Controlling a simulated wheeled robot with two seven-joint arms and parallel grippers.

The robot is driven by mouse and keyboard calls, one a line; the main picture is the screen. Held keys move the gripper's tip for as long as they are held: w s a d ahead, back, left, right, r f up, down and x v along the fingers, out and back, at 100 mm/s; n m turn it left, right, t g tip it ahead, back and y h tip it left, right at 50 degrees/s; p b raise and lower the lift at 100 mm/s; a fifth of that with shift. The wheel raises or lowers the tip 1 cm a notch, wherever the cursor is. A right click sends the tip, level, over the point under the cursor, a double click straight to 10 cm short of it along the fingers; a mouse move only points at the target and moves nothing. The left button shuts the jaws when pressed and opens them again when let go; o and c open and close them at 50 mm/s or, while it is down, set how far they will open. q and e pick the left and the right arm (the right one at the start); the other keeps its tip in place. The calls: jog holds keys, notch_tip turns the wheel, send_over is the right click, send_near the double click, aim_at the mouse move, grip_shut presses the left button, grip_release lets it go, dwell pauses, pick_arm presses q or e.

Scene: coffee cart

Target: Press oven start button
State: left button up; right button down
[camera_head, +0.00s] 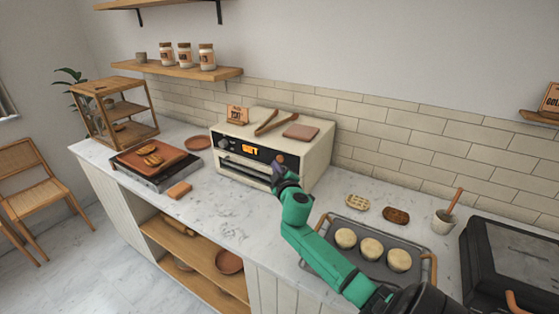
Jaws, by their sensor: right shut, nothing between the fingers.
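A cream oven (262,140) with a black front panel stands on the marble counter against the tiled wall. An orange display on its panel is lit. My right gripper (279,164) is shut and empty, at the right end of the oven's front panel. My green right arm reaches up to it from the lower right. The start button cannot be made out; the gripper covers that part of the panel, and I cannot tell whether it touches. My left gripper is not in view.
A tray (326,240) with three round buns is close to my right arm. A dark appliance (510,262) stands at the far right. A griddle (150,174) and a wooden display case (116,110) stand left of the oven. Tongs (277,122) lie on the oven top. The counter before the oven is mostly clear.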

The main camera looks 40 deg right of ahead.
jog(key=shift+d, duration=0.1)
dwell(0.5)
jog(key=shift+w+d, duration=0.15)
jog(key=shift+d, duration=0.15)
jog(key=shift+w+d, duration=0.1)
jog(key=shift+d, duration=0.3)
dwell(0.4)
jog(key=shift+a, duration=0.1)
jog(key=shift+s+a, duration=0.25)
jog(key=shift+a, duration=0.45)
jog(key=a, duration=0.2)
jog(key=s+a, duration=0.1)
jog(key=a, duration=0.1)
jog(key=shift+s+a, duration=0.2)
jog(key=shift+a, duration=0.2)
dwell(0.8)
